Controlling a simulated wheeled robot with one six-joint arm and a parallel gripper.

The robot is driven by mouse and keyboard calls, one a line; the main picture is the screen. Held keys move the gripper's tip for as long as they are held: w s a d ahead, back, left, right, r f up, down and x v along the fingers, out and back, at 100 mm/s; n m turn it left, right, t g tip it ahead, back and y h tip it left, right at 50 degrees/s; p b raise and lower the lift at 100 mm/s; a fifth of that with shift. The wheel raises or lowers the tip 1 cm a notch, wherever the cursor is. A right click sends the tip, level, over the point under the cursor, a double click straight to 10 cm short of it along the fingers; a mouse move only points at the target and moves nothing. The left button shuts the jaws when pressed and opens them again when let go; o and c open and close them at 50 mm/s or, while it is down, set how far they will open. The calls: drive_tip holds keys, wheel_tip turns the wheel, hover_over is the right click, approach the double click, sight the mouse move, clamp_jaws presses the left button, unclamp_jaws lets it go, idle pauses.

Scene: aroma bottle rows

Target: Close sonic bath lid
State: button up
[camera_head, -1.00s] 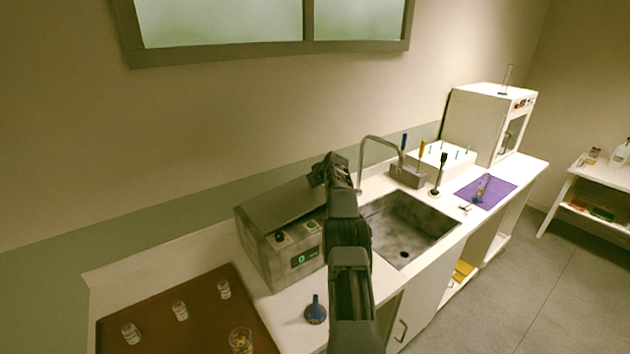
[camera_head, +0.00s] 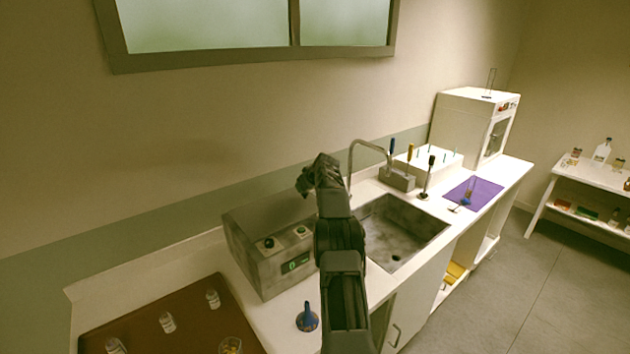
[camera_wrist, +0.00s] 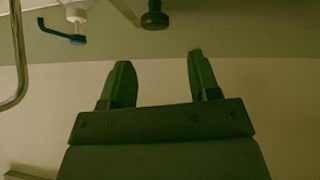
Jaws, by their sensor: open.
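My gripper (camera_head: 304,187) is above the right end of the bath, apart from the lid as far as I can tell. In the wrist view my gripper (camera_wrist: 160,80) shows two spread fingers with nothing between them, against the bare wall.
The sink (camera_head: 397,235) and its curved faucet (camera_head: 352,150) are right of my arm. A blue funnel-like item (camera_head: 307,318) stands in front of the bath. A brown tray (camera_head: 190,318) with several small glass jars lies at left. A purple mat (camera_head: 473,193) lies beyond the sink.

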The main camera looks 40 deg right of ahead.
drive_tip(key=b+v, duration=0.4)
drive_tip(key=v, duration=0.8)
drive_tip(key=s+a+f+m+g, duration=0.1)
drive_tip(key=f, duration=0.1)
drive_tip(key=s+a+f+m+g, duration=0.1)
drive_tip(key=f+m, duration=0.1)
drive_tip(key=f, duration=0.1)
drive_tip(key=s+a+f+m, duration=0.1)
drive_tip(key=s+f, duration=0.1)
drive_tip(key=f, duration=0.1)
drive_tip(key=shift+s+a+g+y, duration=0.1)
drive_tip(key=shift+a+g+y, duration=0.1)
drive_tip(key=shift+g+y, duration=0.15)
drive_tip(key=s+a+n+g, duration=0.1)
drive_tip(key=s+a, duration=1.2)
drive_tip(key=a, duration=0.4)
drive_tip(key=s+a+f+n, duration=0.1)
drive_tip(key=s+a+n, duration=0.1)
drive_tip(key=s+a, duration=1)
drive_tip(key=shift+s+a+f+g, duration=0.2)
drive_tip(key=shift+s+a+g, duration=0.2)
drive_tip(key=shift+a, duration=2.3)
drive_tip(key=shift+y, duration=0.25)
